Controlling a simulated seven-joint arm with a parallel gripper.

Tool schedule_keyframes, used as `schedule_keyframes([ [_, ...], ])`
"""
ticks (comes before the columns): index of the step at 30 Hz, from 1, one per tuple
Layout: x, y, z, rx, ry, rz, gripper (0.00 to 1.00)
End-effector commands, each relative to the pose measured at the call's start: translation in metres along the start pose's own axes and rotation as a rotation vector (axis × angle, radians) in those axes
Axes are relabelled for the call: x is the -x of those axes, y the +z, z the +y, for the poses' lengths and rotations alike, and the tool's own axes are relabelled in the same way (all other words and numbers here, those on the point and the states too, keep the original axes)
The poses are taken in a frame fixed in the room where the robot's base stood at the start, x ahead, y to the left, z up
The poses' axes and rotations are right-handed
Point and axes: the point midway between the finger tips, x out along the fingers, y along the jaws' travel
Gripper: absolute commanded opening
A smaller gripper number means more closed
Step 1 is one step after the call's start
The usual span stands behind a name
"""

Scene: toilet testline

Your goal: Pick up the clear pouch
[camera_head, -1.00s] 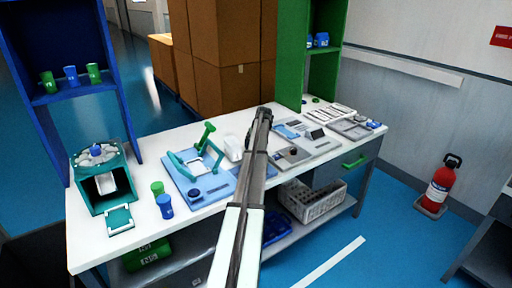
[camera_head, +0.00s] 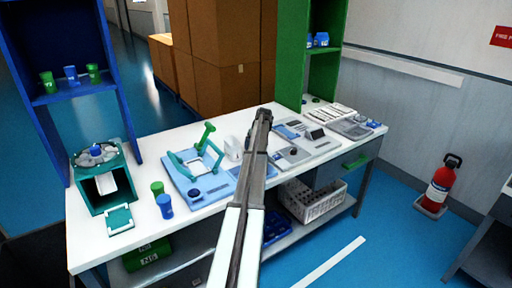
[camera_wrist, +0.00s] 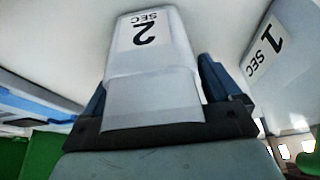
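In the wrist view, a pale box-like item (camera_wrist: 150,60) with a "2 SEC" label lies between the two dark blue fingers of my gripper (camera_wrist: 155,90). Its lower part looks plain and greyish white, and it covers part of the gripper's dark crossbar. The fingers stand wide apart, one at each side; I cannot tell whether they touch it. In the head view my gripper (camera_head: 263,113) is over the middle of the white table (camera_head: 140,150). I cannot make out for certain a clear pouch in either view.
A second pale item (camera_wrist: 275,50) labelled "1 SEC" stands at the right in the wrist view. A blue board (camera_head: 210,190) with a green clamp (camera_head: 205,135) lies left of my arm. Grey trays (camera_head: 350,128) lie to the right. A green shelf (camera_head: 320,70) rises behind.

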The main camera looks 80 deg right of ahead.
Motion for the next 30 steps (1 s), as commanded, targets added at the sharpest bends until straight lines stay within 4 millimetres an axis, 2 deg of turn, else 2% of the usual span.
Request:
schedule_keyframes([
  [2, 0.000, 0.000, 0.000, 0.000, 0.000, 0.000, 0.83],
  [16, 0.000, 0.000, 0.000, 0.000, 0.000, 0.000, 0.38],
  [25, 0.003, -0.001, 0.000, 0.000, 0.000, 0.001, 0.37],
  [30, 0.021, -0.009, 0.000, 0.001, 0.000, 0.000, 0.37],
])
